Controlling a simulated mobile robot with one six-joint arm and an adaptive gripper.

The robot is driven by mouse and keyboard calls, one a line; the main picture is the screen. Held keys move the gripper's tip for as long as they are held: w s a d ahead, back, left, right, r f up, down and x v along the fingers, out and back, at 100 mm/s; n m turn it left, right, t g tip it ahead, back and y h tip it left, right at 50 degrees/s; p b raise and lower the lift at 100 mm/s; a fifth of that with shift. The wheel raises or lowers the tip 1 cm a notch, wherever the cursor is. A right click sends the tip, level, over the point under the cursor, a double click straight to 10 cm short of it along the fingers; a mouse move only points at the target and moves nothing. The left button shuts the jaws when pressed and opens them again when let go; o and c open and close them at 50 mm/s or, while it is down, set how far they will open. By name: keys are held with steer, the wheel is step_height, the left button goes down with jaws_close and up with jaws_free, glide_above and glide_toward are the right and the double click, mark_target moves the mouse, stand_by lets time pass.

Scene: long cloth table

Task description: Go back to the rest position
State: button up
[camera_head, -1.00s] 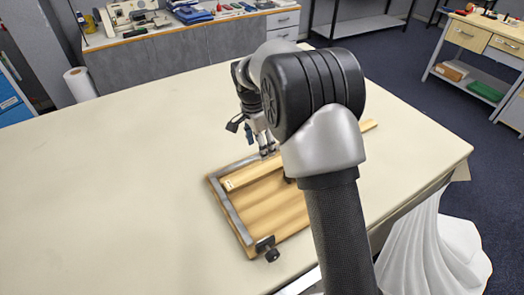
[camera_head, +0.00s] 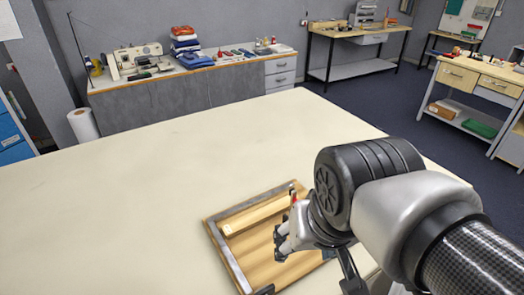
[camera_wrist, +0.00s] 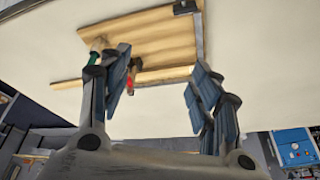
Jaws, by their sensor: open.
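My gripper (camera_head: 281,243) is above the right part of a wooden board with a grey metal edge (camera_head: 226,255) on the long cloth table (camera_head: 110,215). In the wrist view my gripper (camera_wrist: 160,88) has its two fingers spread, with nothing between the tips. The wooden board (camera_wrist: 155,40) shows beyond the fingers there. My arm comes in from the lower right in the head view and hides the board's right side and part of the table.
A light wooden strip (camera_head: 258,214) lies on the board. A red-handled tool (camera_wrist: 134,72) and a green-handled tool (camera_wrist: 96,52) show near it. A dark clamp (camera_head: 264,290) sits at the board's near corner. The table's left half is clear. A sewing-machine bench (camera_head: 190,97) stands behind.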

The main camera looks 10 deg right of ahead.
steer(key=shift+n, duration=0.9)
steer(key=s, duration=0.1)
steer(key=s+f, duration=0.2)
steer(key=s, duration=0.1)
steer(key=shift+c, duration=0.2)
